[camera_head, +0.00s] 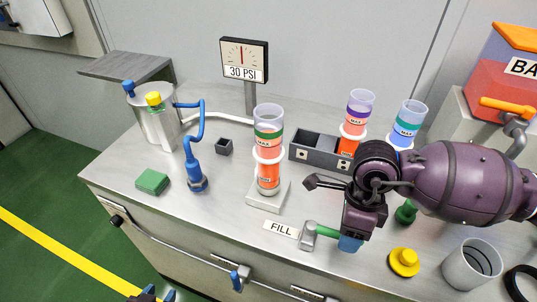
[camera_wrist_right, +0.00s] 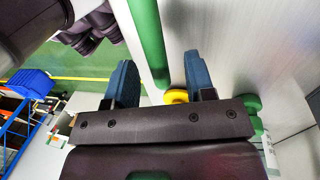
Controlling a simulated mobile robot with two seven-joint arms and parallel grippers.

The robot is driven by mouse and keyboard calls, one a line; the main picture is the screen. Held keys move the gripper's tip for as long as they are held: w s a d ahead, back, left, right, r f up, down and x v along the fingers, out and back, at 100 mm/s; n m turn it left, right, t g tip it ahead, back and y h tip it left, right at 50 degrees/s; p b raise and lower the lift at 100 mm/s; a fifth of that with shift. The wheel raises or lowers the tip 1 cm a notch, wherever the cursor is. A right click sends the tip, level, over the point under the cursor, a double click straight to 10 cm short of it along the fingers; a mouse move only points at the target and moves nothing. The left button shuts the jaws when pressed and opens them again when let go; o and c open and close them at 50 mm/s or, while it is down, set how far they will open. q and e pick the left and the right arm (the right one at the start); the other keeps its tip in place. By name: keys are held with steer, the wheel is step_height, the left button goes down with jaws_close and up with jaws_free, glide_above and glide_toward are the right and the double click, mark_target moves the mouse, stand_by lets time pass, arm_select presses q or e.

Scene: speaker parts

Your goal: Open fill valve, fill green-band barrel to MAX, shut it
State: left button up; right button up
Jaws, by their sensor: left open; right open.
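The green-band barrel (camera_head: 269,112) is a clear cylinder upright on a white stand (camera_head: 268,203). Orange shows in it above and below a white ring, up to near the green band; I cannot tell its exact level against MAX. The fill valve (camera_head: 308,236) is a grey fitting beside the FILL label, with a green handle (camera_head: 327,231) pointing right. My right gripper (camera_head: 350,243) is open at the handle's right end. In the right wrist view, the green bar (camera_wrist_right: 147,35) shows between its blue fingers (camera_wrist_right: 163,85). My left gripper (camera_head: 154,296) is open at the bottom edge, partly cut off.
A gauge (camera_head: 245,62) reads 30 PSI. Purple-band (camera_head: 360,100) and blue-band (camera_head: 411,112) barrels stand behind my right arm near a grey tray (camera_head: 316,148). A yellow knob (camera_head: 404,262), white cup (camera_head: 468,270), green block (camera_head: 152,181) and blue-hosed fitting (camera_head: 195,172) are on the counter.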

steer(key=shift+s+d, duration=0.15)
steer(key=shift+d, duration=0.6)
steer(key=shift+s+d, duration=0.15)
steer(key=shift+d, duration=0.55)
steer(key=shift+s+d+p, duration=0.15)
steer(key=shift+d+p, duration=0.15)
steer(key=shift+d, duration=0.3)
steer(key=shift+s+d, duration=0.15)
steer(key=shift+d, duration=0.65)
arm_select(q)
steer(key=shift+w+r, duration=0.15)
steer(key=shift+r, duration=0.6)
arm_select(e)
steer(key=shift+s+d, duration=0.1)
steer(key=shift+d, duration=0.2)
arm_select(q)
steer(key=shift+s+a+f, duration=0.1)
steer(key=shift+s+f, duration=0.15)
steer(key=shift+s, duration=0.15)
arm_select(e)
steer(key=shift+r, duration=0.25)
arm_select(q)
steer(key=shift+s+p, duration=0.15)
steer(key=shift+p, duration=0.5)
arm_select(e)
step_height(320, 180, up, 10)
steer(key=w, duration=0.2)
steer(key=shift+d, duration=0.3)
